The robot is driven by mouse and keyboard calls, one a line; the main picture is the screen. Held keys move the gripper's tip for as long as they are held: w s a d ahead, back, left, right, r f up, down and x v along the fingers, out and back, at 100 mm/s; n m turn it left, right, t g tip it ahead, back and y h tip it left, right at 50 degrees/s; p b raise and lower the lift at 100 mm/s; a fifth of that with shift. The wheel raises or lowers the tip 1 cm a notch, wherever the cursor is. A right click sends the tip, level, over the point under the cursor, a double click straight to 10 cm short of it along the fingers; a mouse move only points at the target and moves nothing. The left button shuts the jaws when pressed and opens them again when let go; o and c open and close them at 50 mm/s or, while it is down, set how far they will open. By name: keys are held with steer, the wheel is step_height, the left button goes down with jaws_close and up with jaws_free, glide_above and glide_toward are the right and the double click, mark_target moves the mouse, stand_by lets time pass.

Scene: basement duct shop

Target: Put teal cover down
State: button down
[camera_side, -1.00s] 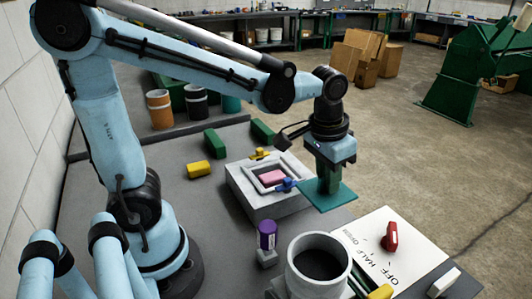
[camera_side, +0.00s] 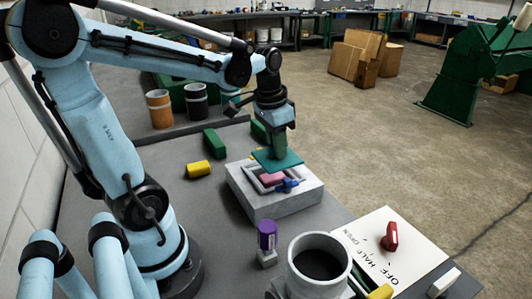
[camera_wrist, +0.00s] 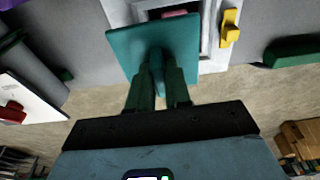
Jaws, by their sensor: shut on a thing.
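The teal cover (camera_side: 281,163) is a flat square plate, held in my gripper (camera_side: 278,148) above the grey block with the recessed opening (camera_side: 262,206). In the wrist view the teal cover (camera_wrist: 140,45) hides part of that opening, and my gripper (camera_wrist: 158,80) is shut on its middle. A pink block (camera_side: 272,178) lies in the opening and shows under the cover's near edge. A blue clip (camera_side: 287,186) sits at the near right of the opening's rim. A yellow clip (camera_wrist: 230,28) shows beside the opening in the wrist view. Whether the cover touches the block is unclear.
A yellow block (camera_side: 198,169) and a green block (camera_side: 214,144) lie left of the grey block. A purple-topped object (camera_side: 267,236), a wide grey cylinder (camera_side: 318,262) and a white board with a red handle (camera_side: 390,237) stand nearer.

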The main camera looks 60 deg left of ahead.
mark_target(267, 153)
steer(key=a+f, duration=0.1)
steer(key=a, duration=0.2)
steer(key=shift+w+f, duration=0.2)
steer(key=shift+f, duration=2.25)
steer(key=shift+f, duration=0.4)
steer(key=c, duration=1.1)
jaws_free()
steer(key=shift+o, duration=0.2)
steer(key=shift+r, duration=0.1)
steer(key=r, duration=0.4)
steer(key=s+r, duration=0.1)
steer(key=r, duration=0.7)
steer(key=shift+s+r, duration=0.15)
steer(key=shift+s, duration=0.25)
steer(key=shift+d, duration=0.3)
steer(key=d+f+t, duration=0.2)
steer(key=d, duration=0.4)
steer(key=d+f+t, duration=0.3)
steer(key=d, duration=0.3)
steer(key=shift+d+f, duration=0.25)
steer(key=shift+f, duration=0.05)
